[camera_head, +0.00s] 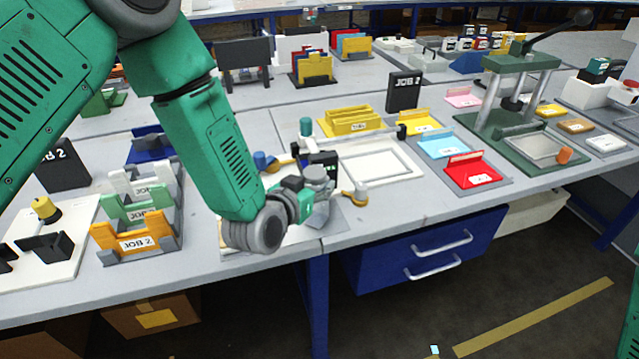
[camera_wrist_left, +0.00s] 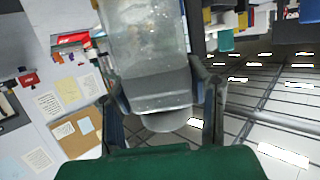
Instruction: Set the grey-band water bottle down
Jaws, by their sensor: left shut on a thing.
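The water bottle (camera_wrist_left: 150,60) is a clear, greyish body in the left wrist view, with a darker grey band (camera_wrist_left: 160,92) near its lower end in that picture. My left gripper (camera_wrist_left: 160,105) is shut on it, with one finger on each side. In the head view my left gripper (camera_head: 312,188) is over the front edge of the bench, beside the plotter. A grey part of the bottle shows there (camera_head: 319,214); the wrist and fingers hide much of it. I cannot tell whether its base touches the bench. My right gripper is out of view.
The plotter's white bed (camera_head: 372,165) lies right of my gripper. Orange, green and white JOB holders (camera_head: 135,232) stand to the left. A yellow tray (camera_head: 352,122) is behind; red (camera_head: 470,172) and blue (camera_head: 443,145) trays are right. Bare bench (camera_head: 425,208) shows along the front.

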